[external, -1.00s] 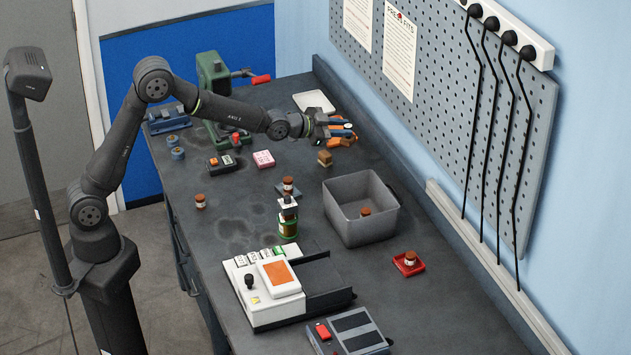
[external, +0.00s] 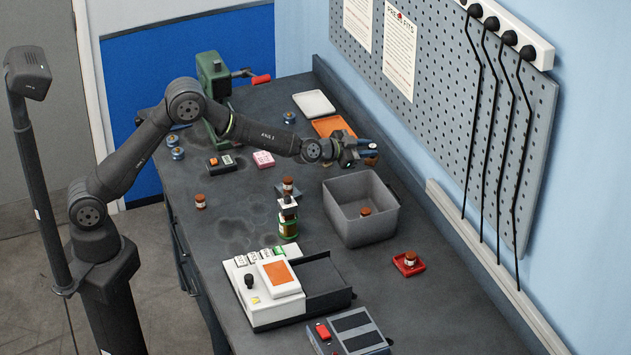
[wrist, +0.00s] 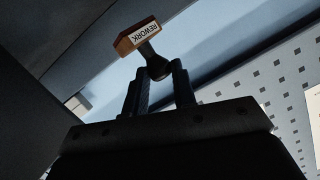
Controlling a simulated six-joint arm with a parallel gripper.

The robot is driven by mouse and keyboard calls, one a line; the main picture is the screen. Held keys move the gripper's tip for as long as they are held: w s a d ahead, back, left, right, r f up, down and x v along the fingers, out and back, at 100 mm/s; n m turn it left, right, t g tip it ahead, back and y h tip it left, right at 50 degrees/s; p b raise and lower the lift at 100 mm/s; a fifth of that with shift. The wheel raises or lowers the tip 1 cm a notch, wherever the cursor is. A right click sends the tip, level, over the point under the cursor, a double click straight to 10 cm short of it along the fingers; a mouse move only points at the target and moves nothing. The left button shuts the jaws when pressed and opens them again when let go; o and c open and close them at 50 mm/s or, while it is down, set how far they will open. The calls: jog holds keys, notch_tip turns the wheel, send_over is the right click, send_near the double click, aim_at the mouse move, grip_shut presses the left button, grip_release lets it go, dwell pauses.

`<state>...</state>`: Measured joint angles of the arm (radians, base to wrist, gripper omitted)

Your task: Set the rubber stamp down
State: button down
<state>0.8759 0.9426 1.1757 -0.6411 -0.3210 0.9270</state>
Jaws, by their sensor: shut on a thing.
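The rubber stamp (wrist: 137,36) shows in the wrist view with a reddish-brown wooden block, a white REWORK label and a dark rounded handle. My gripper (wrist: 160,78) is shut on that handle, and the block sticks out beyond the fingertips. In the external view my gripper (external: 366,152) is over the right rear part of the bench, behind the grey bin. A small brown part of the stamp (external: 370,161) shows at the fingers there. Its height above the bench is hard to tell.
An orange tray (external: 334,126) and a white tray (external: 314,104) lie behind my gripper. The open grey bin (external: 340,226) stands in front, with a brown-capped jar (external: 365,212) inside. A pink-white box (external: 263,159) lies to the left. The pegboard wall (external: 480,110) bounds the right.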

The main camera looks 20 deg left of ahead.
aim_at(364, 164)
jog(key=shift+f, duration=2.9)
jog(key=shift+f, duration=0.1)
jog(key=c, duration=1.2)
grip_release()
jog(key=shift+r, duration=0.2)
jog(key=v, duration=0.7)
jog(key=shift+s+a, duration=0.15)
jog(key=shift+s, duration=0.05)
jog(key=shift+w, duration=0.1)
